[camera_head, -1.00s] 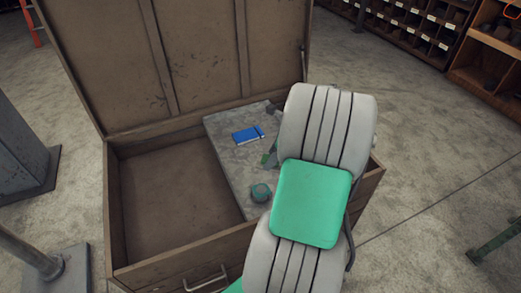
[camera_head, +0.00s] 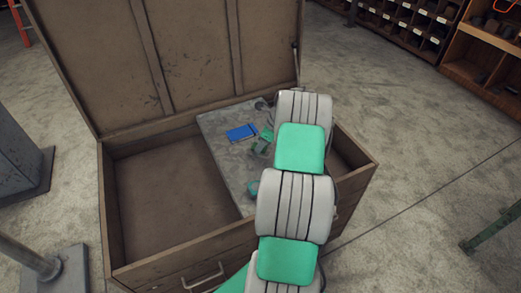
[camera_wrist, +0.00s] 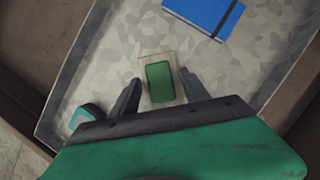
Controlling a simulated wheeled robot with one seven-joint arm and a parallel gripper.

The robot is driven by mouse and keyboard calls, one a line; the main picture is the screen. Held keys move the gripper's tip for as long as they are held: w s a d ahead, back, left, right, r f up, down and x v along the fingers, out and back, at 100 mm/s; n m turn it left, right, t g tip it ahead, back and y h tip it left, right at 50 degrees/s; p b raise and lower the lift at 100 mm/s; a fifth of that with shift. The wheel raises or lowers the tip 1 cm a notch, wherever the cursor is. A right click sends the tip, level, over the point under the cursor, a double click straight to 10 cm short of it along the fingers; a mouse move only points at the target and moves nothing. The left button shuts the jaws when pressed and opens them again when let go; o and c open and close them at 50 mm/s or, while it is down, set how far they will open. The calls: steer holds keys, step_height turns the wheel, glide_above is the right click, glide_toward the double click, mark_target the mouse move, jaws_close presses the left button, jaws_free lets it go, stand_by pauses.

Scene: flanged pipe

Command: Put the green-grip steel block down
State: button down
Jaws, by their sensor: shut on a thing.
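The green-grip steel block (camera_wrist: 159,82) is a small pale block with a green pad on top, seen in the wrist view between the two dark fingers. My gripper (camera_wrist: 160,78) is shut on it, over the grey tray (camera_wrist: 103,62). Whether the block touches the tray's surface or hangs just above it, I cannot tell. In the head view the tray (camera_head: 222,137) lies in the right part of an open wooden chest. My arm reaches over the chest's right side there and partly hides the gripper and block.
A blue notebook (camera_head: 241,133) lies on the tray beyond the block; it shows in the wrist view too (camera_wrist: 205,14). A teal-and-grey piece (camera_wrist: 82,118) sits near the tray's left edge. The chest's left part (camera_head: 170,190) is empty, and its lid (camera_head: 160,60) stands open behind.

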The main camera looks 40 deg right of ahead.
steer(key=shift+f, duration=1.4)
steer(key=c, duration=0.5)
jaws_free()
steer(key=shift+f, duration=0.15)
